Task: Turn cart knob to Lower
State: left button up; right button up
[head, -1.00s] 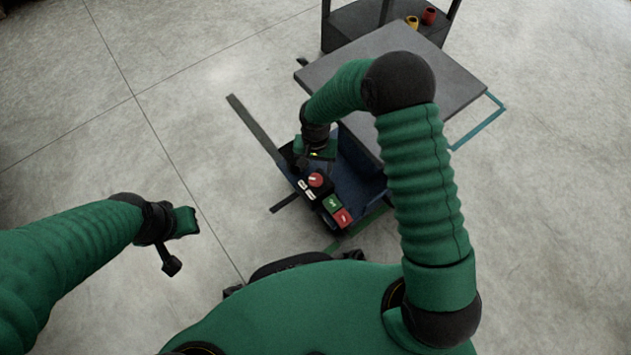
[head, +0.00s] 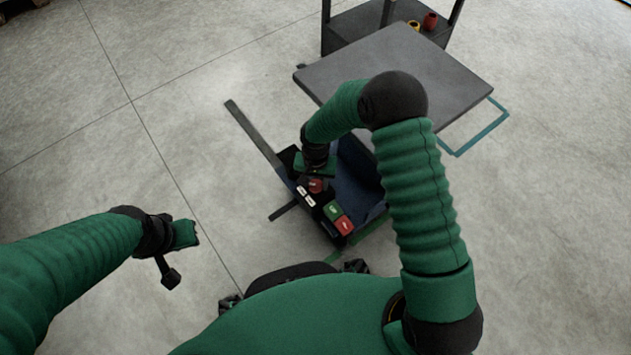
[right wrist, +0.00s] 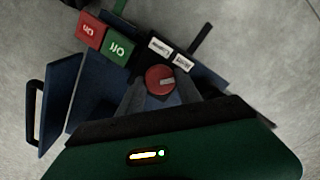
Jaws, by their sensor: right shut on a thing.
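The round red knob (head: 316,186) sits on the dark control panel of the cart (head: 360,180). It also shows in the right wrist view (right wrist: 160,79), where its pale pointer mark points right. Two small white labels (right wrist: 172,54) sit beside it; their words are too small to read surely. My right gripper (head: 317,176) is over the panel at the knob, and in the right wrist view its fingers (right wrist: 158,90) close on the knob from both sides. My left gripper (head: 180,255) hangs over bare floor, away from the cart; its jaw opening is unclear.
A green button (head: 333,210) and a red button (head: 345,225) sit on the same panel, close to the knob. A grey tabletop (head: 400,70) stands just behind my right forearm. A dark shelf cart (head: 345,38) is at the back. The floor at left is clear.

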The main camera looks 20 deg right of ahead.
jog(key=c, duration=0.3)
